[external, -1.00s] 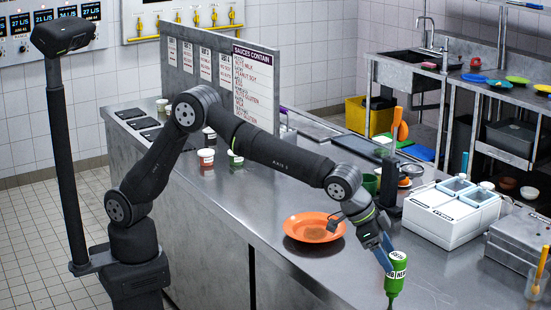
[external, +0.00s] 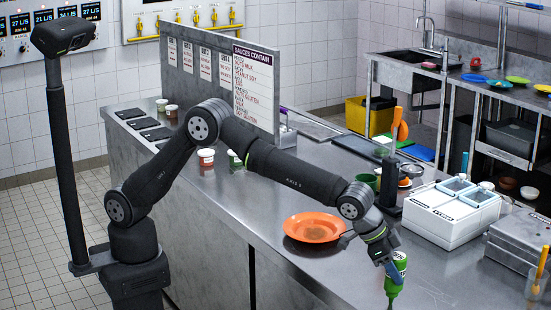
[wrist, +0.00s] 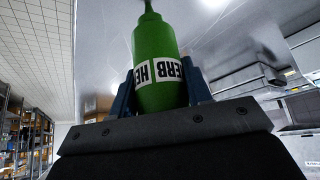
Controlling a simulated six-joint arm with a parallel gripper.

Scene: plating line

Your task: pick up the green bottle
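The green bottle (external: 398,280) has a white label with dark lettering and is upside down, its nozzle pointing down, near the right front part of the steel counter. My gripper (external: 393,268) is shut on it. In the wrist view, the green bottle (wrist: 155,55) stands between the blue fingers of my gripper (wrist: 160,92), one on each side and seemingly touching it. Its nozzle points away from my gripper. I cannot tell how far the nozzle is from the counter.
An orange plate (external: 314,227) lies on the counter (external: 310,265) left of my gripper. A white container unit (external: 450,212) stands to the right. A green cup (external: 366,182) and a dark stand (external: 389,190) are behind. A menu board (external: 220,80) stands farther back.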

